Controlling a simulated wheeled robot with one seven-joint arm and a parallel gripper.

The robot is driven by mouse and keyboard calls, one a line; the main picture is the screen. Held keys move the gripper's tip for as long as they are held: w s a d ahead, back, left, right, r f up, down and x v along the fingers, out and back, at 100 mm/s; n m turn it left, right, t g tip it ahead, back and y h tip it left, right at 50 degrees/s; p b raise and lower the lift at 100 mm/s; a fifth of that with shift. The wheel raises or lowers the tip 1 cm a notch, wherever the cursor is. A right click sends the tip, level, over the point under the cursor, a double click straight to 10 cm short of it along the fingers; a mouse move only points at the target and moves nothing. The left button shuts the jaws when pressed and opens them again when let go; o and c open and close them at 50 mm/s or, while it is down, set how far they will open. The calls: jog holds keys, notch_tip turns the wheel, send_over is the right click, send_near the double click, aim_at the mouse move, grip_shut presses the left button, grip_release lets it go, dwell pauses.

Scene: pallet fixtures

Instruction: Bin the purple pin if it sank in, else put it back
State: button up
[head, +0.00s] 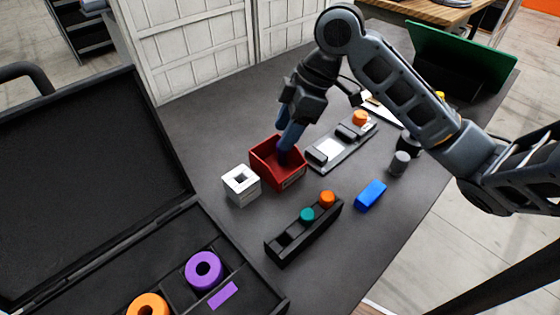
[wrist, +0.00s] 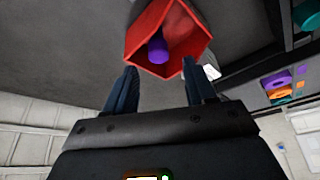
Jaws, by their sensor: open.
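The purple pin (wrist: 158,48) shows in the wrist view inside the open mouth of the red bin (wrist: 137,33). I cannot tell whether it rests on the floor of the bin. The red bin (head: 290,180) stands mid-table in the head view, where the pin is hidden. My gripper (head: 286,146) points down at the bin, its blue fingers partly overlapping the bin's opening. In the wrist view my gripper (wrist: 160,70) is open, its fingers apart with nothing between them, and the pin lies beyond the tips.
A white block with a square hole (head: 240,192) stands left of the bin. A black rack (head: 290,243) holds teal and orange pins. A blue block (head: 370,195), a grey cylinder (head: 399,164) and a grey fixture (head: 325,157) lie right. An open case (head: 85,275) fills the left.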

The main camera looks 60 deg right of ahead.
jog(key=v, duration=0.7)
jog(key=shift+r, duration=0.35)
jog(key=shift+s, duration=0.15)
